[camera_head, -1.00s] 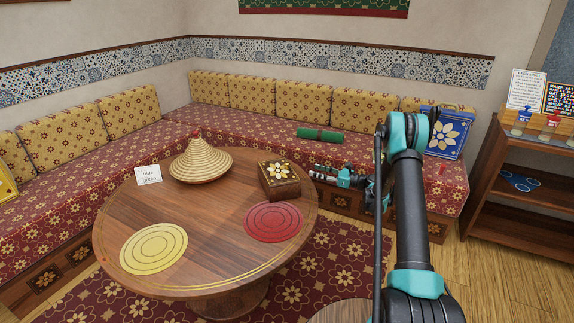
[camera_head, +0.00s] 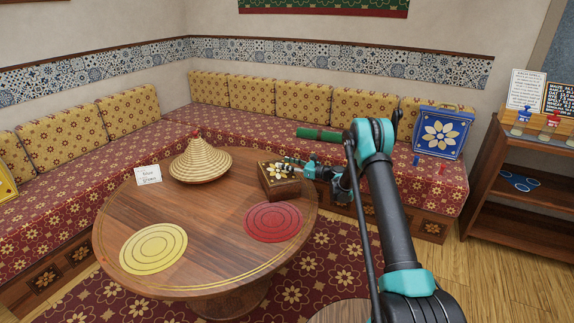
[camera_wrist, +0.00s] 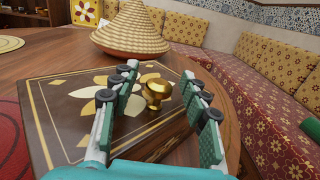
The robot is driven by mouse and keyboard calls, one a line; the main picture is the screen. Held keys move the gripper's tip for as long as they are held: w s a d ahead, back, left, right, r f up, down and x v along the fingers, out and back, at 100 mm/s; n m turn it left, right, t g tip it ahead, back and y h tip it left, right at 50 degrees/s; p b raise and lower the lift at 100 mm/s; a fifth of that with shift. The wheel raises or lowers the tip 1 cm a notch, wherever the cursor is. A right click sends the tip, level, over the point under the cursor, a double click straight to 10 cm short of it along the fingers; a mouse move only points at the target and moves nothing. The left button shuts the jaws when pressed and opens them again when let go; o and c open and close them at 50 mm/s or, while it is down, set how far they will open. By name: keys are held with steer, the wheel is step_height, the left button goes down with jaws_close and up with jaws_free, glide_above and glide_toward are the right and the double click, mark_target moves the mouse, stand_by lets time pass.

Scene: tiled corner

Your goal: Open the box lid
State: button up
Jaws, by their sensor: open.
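A dark wooden box (camera_head: 283,187) with a flower pattern on its lid stands on the round table (camera_head: 190,222). In the wrist view the box lid (camera_wrist: 62,125) fills the lower left, and a gold knob (camera_wrist: 156,92) stands up from it. The lid looks shut. My gripper (camera_head: 288,162) is at the top of the box. In the wrist view its two fingers (camera_wrist: 162,78) are spread on either side of the knob, with gaps showing between pads and knob. The box's far side is partly hidden by my fingers in the head view.
A woven cone cover (camera_head: 201,162) stands behind the box on the table. A red round mat (camera_head: 273,222) and a yellow round mat (camera_head: 153,248) lie in front. A small white card (camera_head: 149,175) stands at the left. A green roll (camera_head: 320,135) lies on the bench.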

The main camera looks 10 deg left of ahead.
mark_target(272, 171)
steer(key=shift+c, duration=0.2)
jaws_close()
steer(key=shift+r, duration=0.15)
stand_by(0.3)
steer(key=shift+s+a+r+n+h, duration=0.1)
steer(key=shift+a+r+n+h, duration=0.15)
steer(key=shift+r, duration=0.15)
steer(key=shift+s+a+r+n+h, duration=0.1)
steer(key=shift+r+n+h, duration=0.15)
steer(key=shift+r, duration=0.1)
steer(key=s+a+r+n+h, duration=0.3)
steer(key=a+n+h, duration=0.1)
steer(key=a, duration=0.3)
steer(key=s+a+r+n+t+h, duration=0.1)
steer(key=s+a+r+n+h, duration=0.2)
steer(key=a+h, duration=0.4)
steer(key=shift+s+a+n, duration=0.2)
steer(key=shift+s+n, duration=0.2)
